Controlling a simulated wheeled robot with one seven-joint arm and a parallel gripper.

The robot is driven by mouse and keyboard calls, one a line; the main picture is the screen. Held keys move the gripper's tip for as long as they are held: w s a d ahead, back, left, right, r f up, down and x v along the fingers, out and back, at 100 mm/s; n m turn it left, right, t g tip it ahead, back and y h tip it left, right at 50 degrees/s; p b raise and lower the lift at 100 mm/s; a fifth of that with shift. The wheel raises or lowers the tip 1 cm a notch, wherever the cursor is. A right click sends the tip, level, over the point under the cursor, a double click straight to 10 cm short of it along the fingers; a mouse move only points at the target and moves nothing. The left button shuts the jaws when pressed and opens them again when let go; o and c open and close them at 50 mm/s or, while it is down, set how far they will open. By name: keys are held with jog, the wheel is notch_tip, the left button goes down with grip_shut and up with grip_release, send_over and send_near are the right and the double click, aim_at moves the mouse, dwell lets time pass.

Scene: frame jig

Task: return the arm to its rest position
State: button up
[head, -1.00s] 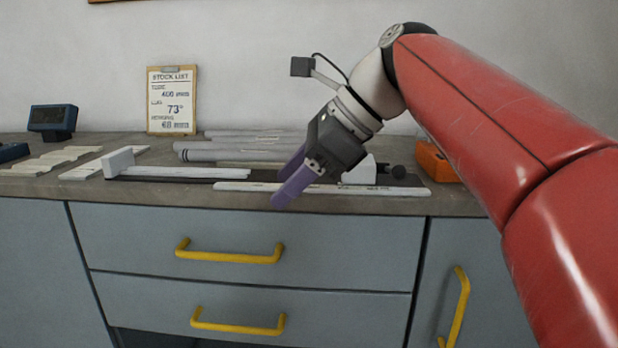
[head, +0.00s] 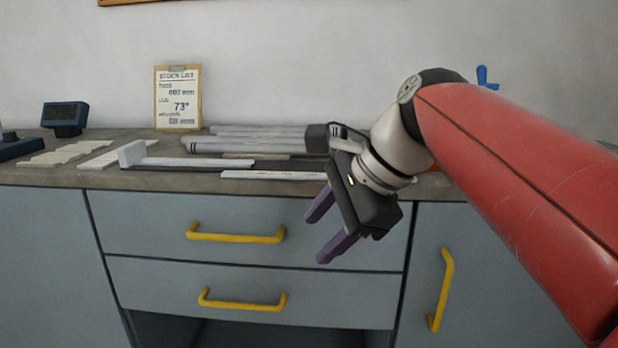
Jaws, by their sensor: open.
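My gripper (head: 328,236) has a dark body and two purple fingers. It is in front of the bench, with its fingers against the view of the grey drawers. The fingers are apart with nothing between them, pointing down and to the left. My red arm reaches in from the right side and hides the right part of the bench top.
The bench top (head: 110,178) holds a jig rail with a white end block (head: 131,153), a pale strip (head: 270,175) and several grey tubes (head: 240,145). A clipboard (head: 178,98) leans at the wall. Yellow handles (head: 236,234) stick out from the drawers.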

jog(key=s+d+f+n+h, duration=0.2)
jog(key=s+d+f+n, duration=0.1)
jog(key=f, duration=0.4)
jog(key=s+d+f+n+t+h, duration=0.1)
jog(key=s+d+f+n+h, duration=0.1)
jog(key=s+d+f+n, duration=0.2)
jog(key=s+d+f+n+t+h, duration=0.1)
jog(key=s+d+f+n, duration=0.3)
jog(key=f, duration=0.6)
jog(key=d+n+h, duration=0.1)
jog(key=d+n, duration=0.1)
jog(key=n, duration=0.1)
jog(key=shift+s+d+f, duration=0.15)
jog(key=shift+s, duration=0.05)
